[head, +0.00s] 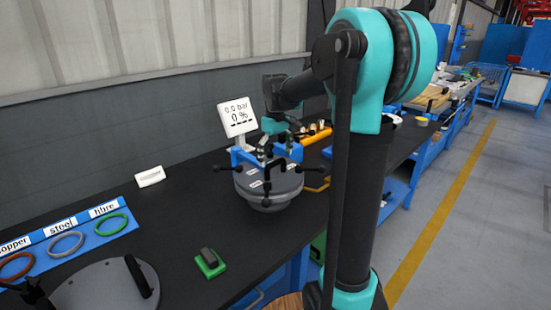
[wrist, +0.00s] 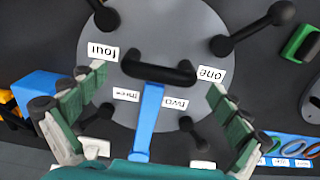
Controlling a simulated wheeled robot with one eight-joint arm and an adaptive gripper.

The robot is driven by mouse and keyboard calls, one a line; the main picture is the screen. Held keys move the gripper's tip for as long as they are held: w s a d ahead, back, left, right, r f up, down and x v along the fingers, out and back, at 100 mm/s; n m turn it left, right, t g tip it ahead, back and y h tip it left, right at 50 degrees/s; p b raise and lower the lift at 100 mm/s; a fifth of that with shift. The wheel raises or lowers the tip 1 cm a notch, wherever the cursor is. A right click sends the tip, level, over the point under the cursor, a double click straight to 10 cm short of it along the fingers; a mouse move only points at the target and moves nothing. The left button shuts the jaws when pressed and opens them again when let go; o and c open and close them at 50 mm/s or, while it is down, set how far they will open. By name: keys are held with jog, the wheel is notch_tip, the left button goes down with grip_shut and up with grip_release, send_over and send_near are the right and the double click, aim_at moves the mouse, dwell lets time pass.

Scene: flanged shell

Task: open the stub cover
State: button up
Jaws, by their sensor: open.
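The stub cover (head: 258,183) is a round grey lid on the shell on the black bench, with black knobbed rods around it. In the wrist view the grey disc (wrist: 185,30) fills the middle, with labels one, two, three and four. A black bar handle (wrist: 160,70) crosses it and a blue arm (wrist: 148,120) reaches to the handle. The cover looks seated on the shell. My gripper (wrist: 155,85) is open, its two green-padded fingers apart on either side of the handle and blue arm. In the head view my gripper (head: 268,150) is over the cover's back edge, partly hidden.
A display (head: 238,117) reading 0.0 bar and 0 % stands behind the cover. At left are a blue rack (head: 75,240) of copper, steel and fibre rings and a grey disc (head: 100,288) with a black handle. A green block (head: 210,263) lies in front; bench between is clear.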

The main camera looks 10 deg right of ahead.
aim_at(251, 183)
jog(key=c, duration=1.5)
jog(key=shift+s+a, duration=0.25)
jog(key=shift+a, duration=0.1)
jog(key=shift+c, duration=0.2)
jog(key=s+a+m, duration=0.1)
jog(key=a, duration=0.1)
jog(key=s+a+m, duration=0.1)
jog(key=a+m, duration=0.1)
jog(key=a, duration=0.1)
jog(key=s+a+m, duration=0.1)
jog(key=a, duration=0.2)
jog(key=shift+a+m, duration=0.15)
jog(key=shift+m, duration=0.15)
jog(key=w+a+m, duration=0.2)
jog(key=a+m, duration=0.3)
jog(key=a, duration=0.4)
jog(key=w+a+m, duration=0.2)
jog(key=a+m, duration=0.2)
jog(key=a, duration=0.5)
jog(key=w+a+m, duration=0.5)
jog(key=w+a, duration=0.1)
jog(key=w, duration=0.1)
jog(key=shift+w+a, duration=0.3)
